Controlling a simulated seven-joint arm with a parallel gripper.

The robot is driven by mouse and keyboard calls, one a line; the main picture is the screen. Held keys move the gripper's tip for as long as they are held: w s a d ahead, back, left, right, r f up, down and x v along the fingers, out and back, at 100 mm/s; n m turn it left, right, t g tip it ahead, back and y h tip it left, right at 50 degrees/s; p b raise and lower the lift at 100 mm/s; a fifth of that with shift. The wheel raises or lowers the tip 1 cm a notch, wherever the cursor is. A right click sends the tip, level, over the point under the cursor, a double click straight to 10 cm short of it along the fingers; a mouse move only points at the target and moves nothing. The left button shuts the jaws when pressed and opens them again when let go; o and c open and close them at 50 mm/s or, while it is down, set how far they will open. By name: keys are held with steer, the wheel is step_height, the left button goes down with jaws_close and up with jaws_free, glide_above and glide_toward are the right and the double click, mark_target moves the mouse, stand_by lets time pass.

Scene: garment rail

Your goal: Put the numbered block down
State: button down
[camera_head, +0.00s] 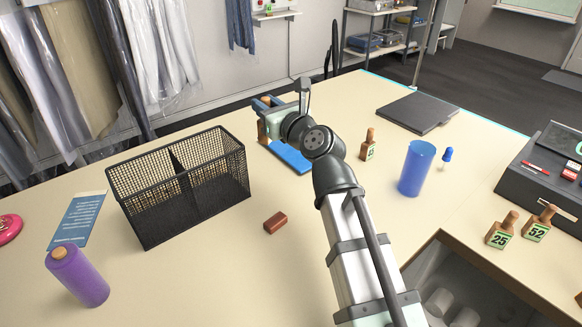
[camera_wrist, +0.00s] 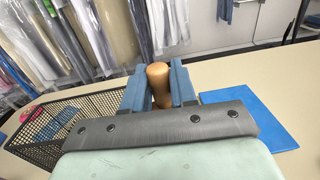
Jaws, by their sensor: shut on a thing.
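My gripper (camera_head: 266,104) is at the back of the table, its blue fingers shut on the wooden knob of the numbered block (camera_head: 262,132). In the wrist view the knob (camera_wrist: 158,86) sits between the two fingers (camera_wrist: 159,92). The block's number is not visible, and most of its body is hidden. I cannot tell whether its base touches the table. A flat blue pad (camera_head: 291,157) lies on the table just in front of the gripper, partly behind my arm; it also shows at right in the wrist view (camera_wrist: 252,122).
A black mesh basket (camera_head: 145,217) stands left of the gripper. A red-brown block (camera_head: 275,222), another numbered block (camera_head: 367,149), a blue cup (camera_head: 416,168) and a dark flat plate (camera_head: 417,112) stand or lie on the table (camera_head: 215,285). Blocks 25 (camera_head: 500,234) and 52 (camera_head: 538,224) stand at right.

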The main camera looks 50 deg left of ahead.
step_height(320, 180, down, 18)
steer(key=shift+r, duration=0.1)
stand_by(0.9)
steer(key=c, duration=0.9)
jaws_free()
steer(key=shift+s+d, duration=0.15)
steer(key=shift+d, duration=1.75)
steer(key=shift+s+d, duration=0.15)
steer(key=shift+d, duration=1.7)
